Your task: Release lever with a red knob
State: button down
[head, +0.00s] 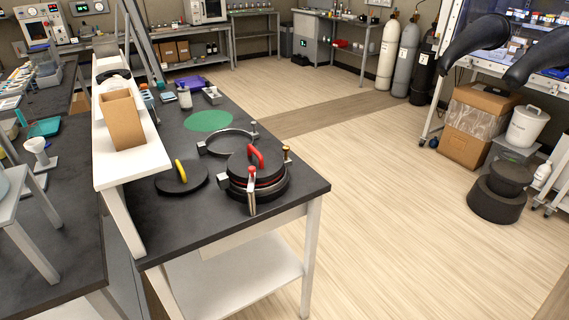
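The lever with a red knob (251,173) is at the near side of a black round port (265,188) on the dark bench. Its pale metal bar stands roughly upright in the picture, with the knob at the top. A black lid (240,162) with a curved red handle (256,155) sits on the port. A brass-coloured fitting (287,155) is at the port's right side. I cannot tell from here how tightly the lever is seated. My gripper is not in view.
A black disc (178,180) with a yellow handle lies left of the port. An empty metal ring (212,150) and a green mat (208,121) lie behind. A white shelf (160,158) with a cardboard box (122,118) stands left. The floor (390,210) right of the bench is clear.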

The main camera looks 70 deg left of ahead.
aim_at(251, 184)
jog(key=i, duration=0.45)
jog(key=z, duration=1.4)
jog(key=k, duration=0.1)
jog(key=u, duration=2.75)
jog(key=k, duration=0.25)
jog(key=u, duration=2.6)
